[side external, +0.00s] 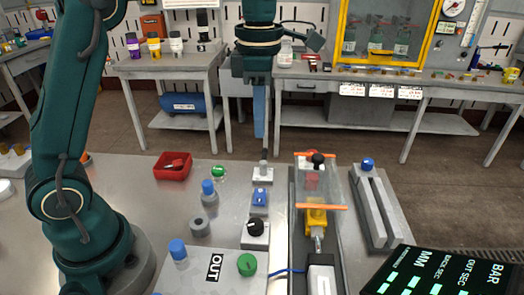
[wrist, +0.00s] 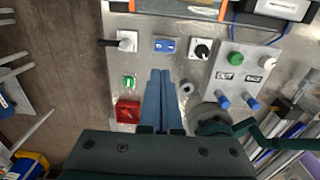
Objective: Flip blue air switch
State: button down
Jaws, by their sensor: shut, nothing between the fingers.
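The blue air switch (side external: 260,197) is a small grey box with a blue top, standing on the metal table between a black-lever switch (side external: 263,173) and a black-knob switch (side external: 255,232). In the wrist view the blue switch (wrist: 165,45) lies just beyond my fingertips. My gripper (side external: 260,134) has long blue fingers pointing down, shut and empty. It hangs in the air above the table, apart from the switch. In the wrist view the gripper (wrist: 160,73) has its fingertips together.
The conveyor fixture (side external: 318,205) with a clear cover and orange bars stands right of the switches. A panel marked OUT (side external: 215,268) is in front.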

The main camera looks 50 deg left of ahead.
aim_at(259, 198)
jog(key=shift+f, duration=0.1)
notch_tip(259, 198, down, 14)
jog(key=shift+r, duration=0.1)
dwell(0.4)
jog(key=shift+w, duration=0.1)
jog(key=shift+a+f, duration=0.15)
jog(key=shift+f, duration=0.15)
jog(key=shift+g+h, duration=0.3)
jog(key=shift+s+d+r, duration=0.1)
jog(key=shift+s+d, duration=0.55)
